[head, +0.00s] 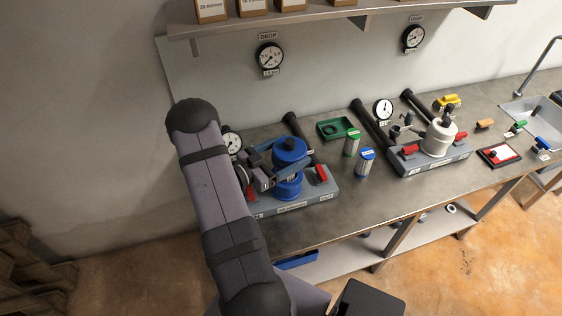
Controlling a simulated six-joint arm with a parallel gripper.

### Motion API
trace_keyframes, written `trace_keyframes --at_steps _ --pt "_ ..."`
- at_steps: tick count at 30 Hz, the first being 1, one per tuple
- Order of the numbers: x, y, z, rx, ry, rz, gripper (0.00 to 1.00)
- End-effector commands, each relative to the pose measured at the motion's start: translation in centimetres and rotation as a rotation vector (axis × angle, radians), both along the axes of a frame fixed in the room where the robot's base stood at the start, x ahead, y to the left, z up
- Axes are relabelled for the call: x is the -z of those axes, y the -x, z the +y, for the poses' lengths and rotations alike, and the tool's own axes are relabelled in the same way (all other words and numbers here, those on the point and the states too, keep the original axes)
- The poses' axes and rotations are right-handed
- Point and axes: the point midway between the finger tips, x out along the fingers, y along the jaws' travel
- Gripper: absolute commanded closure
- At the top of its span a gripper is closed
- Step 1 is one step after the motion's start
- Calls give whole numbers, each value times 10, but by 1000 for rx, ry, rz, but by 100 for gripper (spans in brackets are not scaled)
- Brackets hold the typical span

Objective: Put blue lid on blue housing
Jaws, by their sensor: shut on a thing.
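The blue lid (289,147) is a round blue cap with a dark knob on top. My gripper (284,163) is shut on it and holds it roughly level, over the blue housing. The blue housing (288,187) stands upright on the left grey manifold base (296,206). The gripper's fingers cover the space between lid and housing, so I cannot tell whether they touch. My arm hides the left part of the base.
A blue-capped filter cartridge (365,163), a green-capped one (351,142) and a green tray (334,128) stand to the right. A white housing (439,136) stands on a second base. Red valve handles (321,173) and black pipes (297,130) are close by.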

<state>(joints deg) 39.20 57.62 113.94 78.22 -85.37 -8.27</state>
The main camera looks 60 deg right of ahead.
Motion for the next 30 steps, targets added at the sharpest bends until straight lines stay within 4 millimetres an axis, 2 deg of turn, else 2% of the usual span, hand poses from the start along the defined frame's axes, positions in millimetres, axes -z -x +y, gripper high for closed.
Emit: trace_keyframes --at_steps 7,23,30 --pt "6 -14 -13 37 1 0 48" --pt "19 -13 -12 31 2 1 48" --pt "31 -13 -12 31 2 1 48"
